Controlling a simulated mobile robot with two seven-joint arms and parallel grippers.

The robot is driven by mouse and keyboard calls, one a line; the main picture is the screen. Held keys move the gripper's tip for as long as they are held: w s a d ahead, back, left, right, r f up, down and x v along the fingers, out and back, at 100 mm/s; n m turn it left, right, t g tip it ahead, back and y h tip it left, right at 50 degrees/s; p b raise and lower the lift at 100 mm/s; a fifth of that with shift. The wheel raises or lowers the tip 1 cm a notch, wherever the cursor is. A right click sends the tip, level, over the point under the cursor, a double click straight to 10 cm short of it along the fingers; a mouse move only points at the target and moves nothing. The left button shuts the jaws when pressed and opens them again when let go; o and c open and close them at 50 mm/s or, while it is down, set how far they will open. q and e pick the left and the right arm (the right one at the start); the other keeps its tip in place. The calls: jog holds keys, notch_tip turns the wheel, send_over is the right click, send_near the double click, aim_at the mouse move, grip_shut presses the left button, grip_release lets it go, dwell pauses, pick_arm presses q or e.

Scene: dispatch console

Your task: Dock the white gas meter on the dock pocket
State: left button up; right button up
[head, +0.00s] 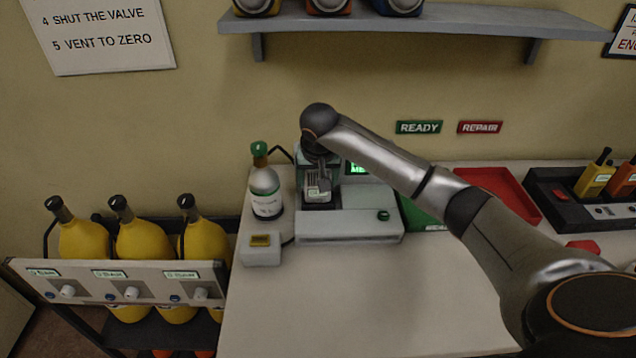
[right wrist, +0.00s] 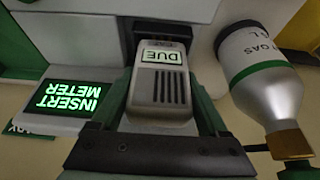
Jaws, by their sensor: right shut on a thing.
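The white gas meter (right wrist: 160,92), a pale grey-white block with dark slots and a "DUE" label, is between the two fingers of my right gripper (right wrist: 163,105), which is shut on it. In the head view the meter (head: 318,194) is at the left part of the dock (head: 345,227), with my right gripper (head: 318,178) coming down over it from above. The dock's pocket is mostly hidden by the meter and gripper; I cannot tell whether the meter touches it. The dock's lit green screen (right wrist: 75,96) reads "INSERT METER". My left gripper is not in view.
A gas bottle (head: 265,192) with a green cap stands just left of the dock. A small white box (head: 262,250) sits in front of it. A green mat (head: 420,212) and red tray (head: 500,190) lie to the right. The front of the table is clear.

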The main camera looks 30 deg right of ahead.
jog(key=shift+f, duration=0.85)
jog(key=shift+f, duration=0.15)
jog(key=o, duration=1.5)
jog(key=v, duration=1.2)
jog(key=shift+b, duration=0.3)
jog(key=shift+a, duration=0.1)
